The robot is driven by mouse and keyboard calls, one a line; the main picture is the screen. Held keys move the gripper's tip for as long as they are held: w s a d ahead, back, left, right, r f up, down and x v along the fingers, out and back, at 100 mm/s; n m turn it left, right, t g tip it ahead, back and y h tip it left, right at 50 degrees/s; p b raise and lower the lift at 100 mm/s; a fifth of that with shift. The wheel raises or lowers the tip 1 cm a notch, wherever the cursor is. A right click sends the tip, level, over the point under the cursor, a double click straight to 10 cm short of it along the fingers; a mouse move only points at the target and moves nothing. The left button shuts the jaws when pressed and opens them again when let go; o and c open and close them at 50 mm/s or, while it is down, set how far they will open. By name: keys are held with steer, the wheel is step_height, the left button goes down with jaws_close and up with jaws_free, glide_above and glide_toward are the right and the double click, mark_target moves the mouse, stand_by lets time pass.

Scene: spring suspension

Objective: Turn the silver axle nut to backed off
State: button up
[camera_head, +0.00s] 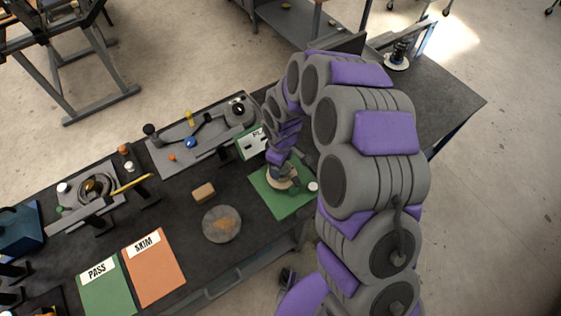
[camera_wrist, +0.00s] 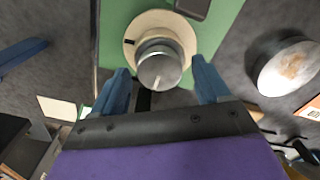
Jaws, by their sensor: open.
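The silver axle nut (camera_wrist: 160,66) is a round metal cylinder with a pale line on its face. It rises from a cream disc (camera_wrist: 135,35) on a green mat (camera_wrist: 110,45); a dark mark shows on the disc's left side. In the head view the arm hides the nut, and only part of the disc (camera_head: 293,184) and the green mat (camera_head: 268,198) show. My gripper (camera_wrist: 160,68) is open, its two blue fingers on either side of the nut's near part. Gaps show between the fingers and the nut in the wrist view.
A round grey plate with a rusty patch (camera_head: 222,224) and a tan block (camera_head: 203,192) lie left of the mat. The PASS card (camera_head: 104,290) and SKIM card (camera_head: 155,268) lie at front left. A grey tray of parts (camera_head: 175,155) and a green-white sign (camera_head: 250,146) stand behind.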

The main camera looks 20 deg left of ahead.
steer(key=shift+d+r, duration=0.1)
steer(key=shift+r, duration=0.05)
step_height(320, 180, up, 17)
steer(key=shift+p, duration=0.3)
stand_by(0.6)
steer(key=s+d+r+m+b, duration=0.25)
steer(key=s+d, duration=0.25)
steer(key=d, duration=0.3)
steer(key=s+d+r+m+b, duration=0.2)
steer(key=s+d+m, duration=0.25)
steer(key=d, duration=0.45)
steer(key=s+d+f+m+g+b, duration=0.1)
steer(key=s+d+m, duration=0.3)
steer(key=s, duration=0.4)
steer(key=s+d+f+m+b, duration=0.1)
steer(key=s+d+m, duration=0.3)
steer(key=s, duration=0.5)
steer(key=shift+d+f+g+b, duration=0.4)
steer(key=shift+d+b, duration=0.3)
steer(key=shift+d, duration=0.3)
